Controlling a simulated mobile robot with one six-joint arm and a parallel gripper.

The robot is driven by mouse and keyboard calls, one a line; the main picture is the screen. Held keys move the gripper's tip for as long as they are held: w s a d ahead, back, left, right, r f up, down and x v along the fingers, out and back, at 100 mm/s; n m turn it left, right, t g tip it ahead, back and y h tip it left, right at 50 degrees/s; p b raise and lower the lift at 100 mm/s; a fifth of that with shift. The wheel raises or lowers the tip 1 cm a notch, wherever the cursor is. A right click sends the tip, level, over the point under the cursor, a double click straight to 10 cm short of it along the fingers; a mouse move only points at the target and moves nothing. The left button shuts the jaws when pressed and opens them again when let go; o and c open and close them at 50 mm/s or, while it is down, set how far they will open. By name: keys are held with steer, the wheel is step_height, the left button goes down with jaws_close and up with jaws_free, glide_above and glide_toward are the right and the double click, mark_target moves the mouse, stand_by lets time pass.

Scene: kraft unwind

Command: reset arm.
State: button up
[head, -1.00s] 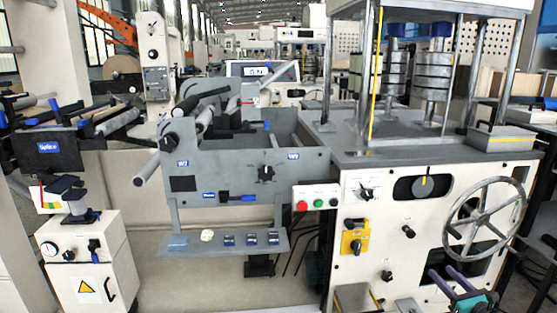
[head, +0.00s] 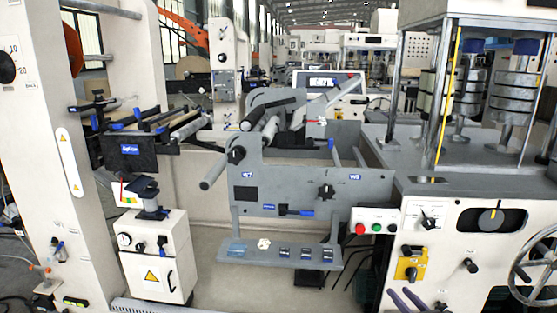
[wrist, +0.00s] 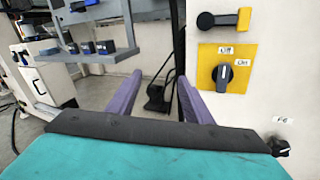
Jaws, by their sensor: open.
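My gripper (wrist: 158,84) shows in the wrist view as two purple fingers standing apart with nothing between them, ahead of a dark bar and a teal body. In the head view only the purple fingertips (head: 404,295) show at the bottom edge, in front of the cream machine cabinet. The rest of my arm is out of the head view. In the wrist view a yellow switch plate (wrist: 226,68) with a black knob is to the right of the fingers, and a grey shelf (wrist: 88,57) with small blue-black blocks is to the left.
The cream cabinet (head: 450,225) with knobs and a handwheel (head: 535,268) fills the right. The grey roller frame (head: 290,185) and its shelf (head: 245,258) stand mid-picture. A white box unit (head: 158,262) and a tall post (head: 100,150) are on the left.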

steer(key=w+a+f+m+g+h+p, duration=0.1)
steer(key=w+a+f+m+p, duration=0.15)
steer(key=a, duration=0.45)
steer(key=w+a+f+m+g+h+p, duration=0.1)
steer(key=a+f+m+p, duration=0.1)
steer(key=a+m, duration=0.35)
steer(key=s+a+f+m+g+h+p, duration=0.3)
steer(key=s+a+f+m+g+p, duration=0.15)
steer(key=s+a+f+m, duration=0.6)
steer(key=s+a+f+m+g+h+p, duration=0.1)
steer(key=s+f+m+g, duration=0.35)
steer(key=s, duration=0.45)
steer(key=s+a+f+m+g, duration=0.1)
steer(key=s+f+m+g, duration=0.4)
steer(key=s, duration=0.4)
steer(key=s+a+r+m+g, duration=0.1)
steer(key=s+m+g, duration=0.2)
steer(key=s, duration=0.4)
steer(key=s+a+r+m+g+y, duration=0.1)
steer(key=s+a+m+g, duration=0.1)
steer(key=s+m, duration=0.3)
steer(key=s+g, duration=0.1)
steer(key=s, duration=0.2)
steer(key=shift+a+g+y, duration=0.25)
steer(key=shift+g+y, duration=0.05)
